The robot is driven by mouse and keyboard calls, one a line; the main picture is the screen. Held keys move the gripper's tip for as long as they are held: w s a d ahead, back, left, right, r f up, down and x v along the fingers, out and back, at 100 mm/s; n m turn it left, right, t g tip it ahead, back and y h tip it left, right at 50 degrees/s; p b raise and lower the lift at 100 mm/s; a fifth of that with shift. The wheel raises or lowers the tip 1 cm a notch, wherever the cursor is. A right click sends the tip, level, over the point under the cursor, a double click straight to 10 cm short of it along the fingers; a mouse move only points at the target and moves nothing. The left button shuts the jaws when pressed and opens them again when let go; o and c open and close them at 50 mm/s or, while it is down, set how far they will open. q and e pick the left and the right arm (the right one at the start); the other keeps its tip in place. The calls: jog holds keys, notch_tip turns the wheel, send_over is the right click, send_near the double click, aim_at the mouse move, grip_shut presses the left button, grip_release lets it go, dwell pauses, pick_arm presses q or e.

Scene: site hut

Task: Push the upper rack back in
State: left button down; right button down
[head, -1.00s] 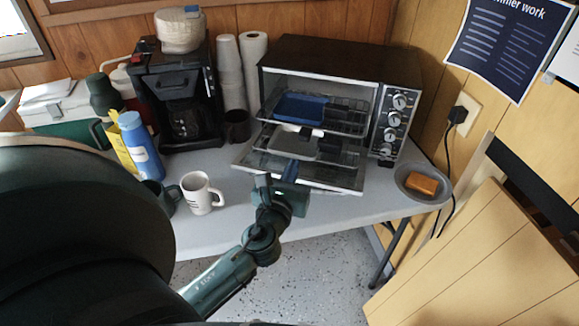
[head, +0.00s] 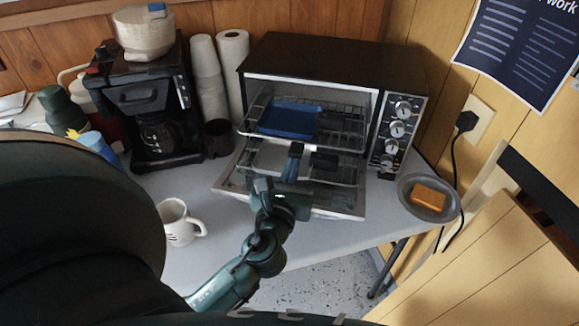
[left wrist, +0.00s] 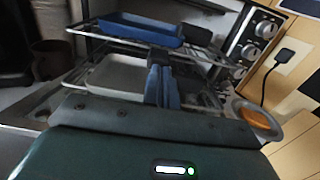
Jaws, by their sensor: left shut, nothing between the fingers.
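The toaster oven (head: 310,48) stands with its door (head: 335,203) folded down. The upper rack (head: 345,146) sticks out of the opening and carries a blue tray (head: 289,119). The rack also shows in the left wrist view (left wrist: 100,39). My left gripper (head: 295,152) is shut and empty. Its blue fingertips point up just before the upper rack's front edge; I cannot tell whether they touch it. In the left wrist view the fingers (left wrist: 162,83) cover part of the lower rack and its grey tray (left wrist: 120,75). My right gripper is out of view.
The lower rack's grey tray (head: 270,158) sits below, also pulled out. A white mug (head: 178,225) and coffee maker (head: 150,100) stand left. A plate (head: 418,208) with an orange sponge (head: 429,197) sits right. The table front between mug and plate is clear.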

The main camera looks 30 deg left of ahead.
aim_at(296, 153)
pick_arm(q)
jog(key=shift+w, duration=0.25)
jog(key=shift+r, duration=0.1)
jog(key=p+x, duration=0.1)
jog(key=x, duration=0.2)
jog(key=shift+w+a+p, duration=0.15)
jog(key=shift+w+p, duration=0.1)
jog(key=shift+p, duration=0.05)
jog(key=shift+w, duration=0.15)
jog(key=shift+a, duration=0.1)
